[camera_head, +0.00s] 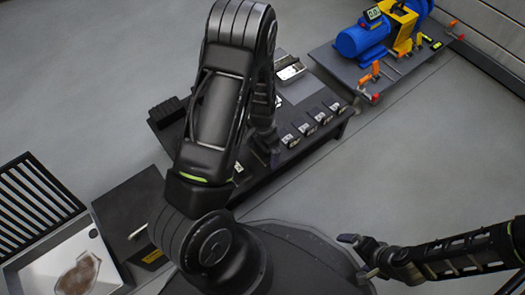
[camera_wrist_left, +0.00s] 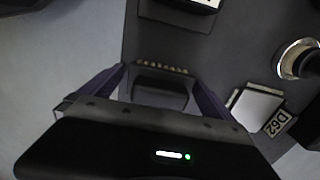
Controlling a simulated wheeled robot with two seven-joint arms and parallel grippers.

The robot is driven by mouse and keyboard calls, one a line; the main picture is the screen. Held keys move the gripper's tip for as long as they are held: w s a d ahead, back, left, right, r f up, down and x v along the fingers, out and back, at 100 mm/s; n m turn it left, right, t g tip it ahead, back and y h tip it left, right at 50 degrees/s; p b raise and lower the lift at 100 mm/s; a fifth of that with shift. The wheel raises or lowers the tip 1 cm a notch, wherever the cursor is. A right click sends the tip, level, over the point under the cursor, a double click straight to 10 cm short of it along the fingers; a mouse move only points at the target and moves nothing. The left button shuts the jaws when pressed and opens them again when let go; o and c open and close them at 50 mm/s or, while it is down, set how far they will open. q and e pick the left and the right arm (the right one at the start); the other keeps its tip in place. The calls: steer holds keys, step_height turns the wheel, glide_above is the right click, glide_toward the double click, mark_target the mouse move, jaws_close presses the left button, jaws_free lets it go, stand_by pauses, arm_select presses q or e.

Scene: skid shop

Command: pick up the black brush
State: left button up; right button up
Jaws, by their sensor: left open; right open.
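A dark object with a row of small pale tufts, which looks like the black brush (camera_wrist_left: 160,69), lies between the fingers of my left gripper (camera_wrist_left: 160,80) in the left wrist view. The fingers stand apart on either side of it; I cannot tell whether they touch it. In the head view my left gripper (camera_head: 270,152) points down over the dark table (camera_head: 312,151), partly behind my own arm, and the brush cannot be made out there. My right gripper (camera_head: 355,256) is open and empty at the lower right, away from the table.
A metal ring-shaped part (camera_wrist_left: 298,60) and a pale block with a D62 tag (camera_wrist_left: 278,123) lie right of the left gripper. Several tagged items (camera_head: 308,129) line the table's front edge. A blue pump (camera_head: 362,38) stands beyond; a white tray (camera_head: 40,275) is lower left.

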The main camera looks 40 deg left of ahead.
arm_select(q)
steer(key=c, duration=1.4)
